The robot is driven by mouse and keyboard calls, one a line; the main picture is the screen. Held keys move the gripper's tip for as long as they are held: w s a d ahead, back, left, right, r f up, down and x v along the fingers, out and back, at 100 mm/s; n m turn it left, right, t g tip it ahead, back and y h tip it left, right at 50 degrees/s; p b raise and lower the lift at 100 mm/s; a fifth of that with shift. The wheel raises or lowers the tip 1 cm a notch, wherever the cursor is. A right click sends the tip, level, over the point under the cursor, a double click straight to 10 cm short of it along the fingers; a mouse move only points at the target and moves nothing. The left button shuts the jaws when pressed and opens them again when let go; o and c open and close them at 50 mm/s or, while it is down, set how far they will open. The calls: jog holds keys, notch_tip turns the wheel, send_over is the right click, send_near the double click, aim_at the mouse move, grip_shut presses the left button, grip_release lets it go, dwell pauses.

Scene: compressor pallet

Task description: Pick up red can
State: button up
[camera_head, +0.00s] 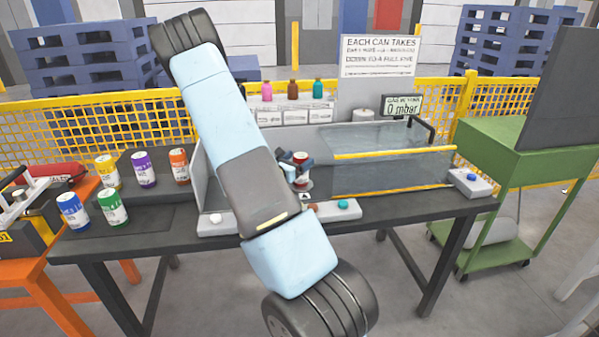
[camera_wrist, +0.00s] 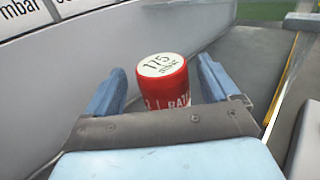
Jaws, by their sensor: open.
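My gripper (camera_wrist: 161,67) is open, with one blue finger on each side of the can. A gap shows between the can and each finger. The can's lower part is hidden behind the gripper body. A small part of the red can (camera_head: 301,156) shows between the fingers there.
Yellow (camera_head: 107,173), purple (camera_head: 144,170), orange (camera_head: 179,167), blue (camera_head: 72,211) and green (camera_head: 112,208) cans stand left on the dark table. A grey wall (camera_wrist: 75,85) runs close left of my gripper. A yellow bar (camera_head: 394,153) crosses the chamber. A display (camera_head: 402,107) reads 0 mbar.

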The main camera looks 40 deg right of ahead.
jog(key=x, duration=0.3)
jog(key=shift+w+d+f, duration=0.1)
jog(key=shift+d+f, duration=0.1)
jog(key=shift+d, duration=0.2)
jog(key=c, duration=1.3)
